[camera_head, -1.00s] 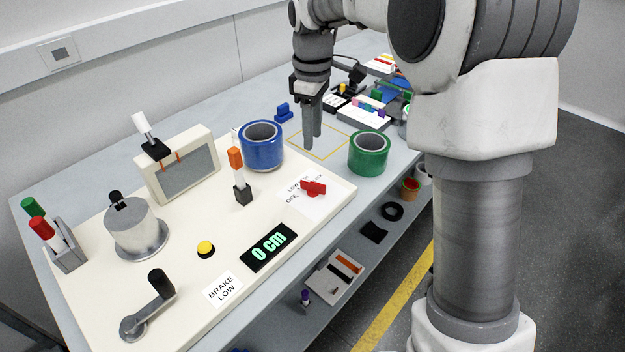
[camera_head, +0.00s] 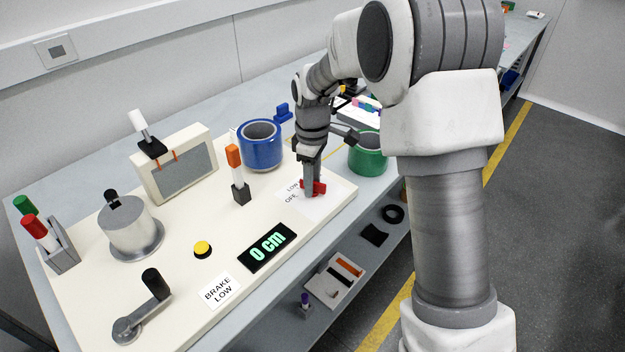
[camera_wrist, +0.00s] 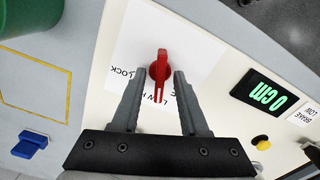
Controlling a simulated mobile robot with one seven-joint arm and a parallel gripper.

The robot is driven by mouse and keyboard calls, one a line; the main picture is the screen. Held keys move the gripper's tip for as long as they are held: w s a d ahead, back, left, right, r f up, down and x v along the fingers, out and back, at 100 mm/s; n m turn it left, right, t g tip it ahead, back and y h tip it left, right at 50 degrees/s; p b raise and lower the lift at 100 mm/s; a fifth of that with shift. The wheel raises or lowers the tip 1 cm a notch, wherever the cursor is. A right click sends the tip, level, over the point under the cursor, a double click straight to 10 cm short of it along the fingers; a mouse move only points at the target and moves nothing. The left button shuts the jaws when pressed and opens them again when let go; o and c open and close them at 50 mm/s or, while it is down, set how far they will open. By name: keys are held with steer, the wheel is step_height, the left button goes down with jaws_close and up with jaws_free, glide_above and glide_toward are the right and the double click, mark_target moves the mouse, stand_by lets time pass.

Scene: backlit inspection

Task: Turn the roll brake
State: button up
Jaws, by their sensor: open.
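The roll brake is a red knob (camera_wrist: 159,72) on a white label plate (camera_wrist: 188,45) with partly hidden lettering. In the head view the red knob (camera_head: 319,187) is at the right end of the cream panel, partly covered by my gripper. My gripper (camera_head: 310,192) points down at it. In the wrist view my gripper (camera_wrist: 157,78) is open, with one finger on each side of the knob and a visible gap to each. The display (camera_head: 267,248) reads "0 cm". The sign (camera_head: 220,291) reads "BRAKE LOW".
On the panel stand an orange-topped switch (camera_head: 237,172), a yellow button (camera_head: 203,249), a crank (camera_head: 143,308), a metal drum (camera_head: 130,226) and a framed grey screen (camera_head: 183,172). A blue roll (camera_head: 262,147) and a green roll (camera_head: 368,156) stand close behind and beside my gripper.

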jaws_close()
steer(key=shift+m, duration=0.3)
steer(key=m+p, duration=0.1)
steer(key=m, duration=0.1)
steer(key=shift+r+m, duration=0.1)
steer(key=shift+m, duration=0.3)
steer(key=m+p, duration=0.1)
steer(key=m, duration=0.3)
steer(key=m+p, duration=0.1)
steer(key=m, duration=0.4)
steer(key=shift+m+p, duration=0.45)
steer(key=shift+m, duration=1.25)
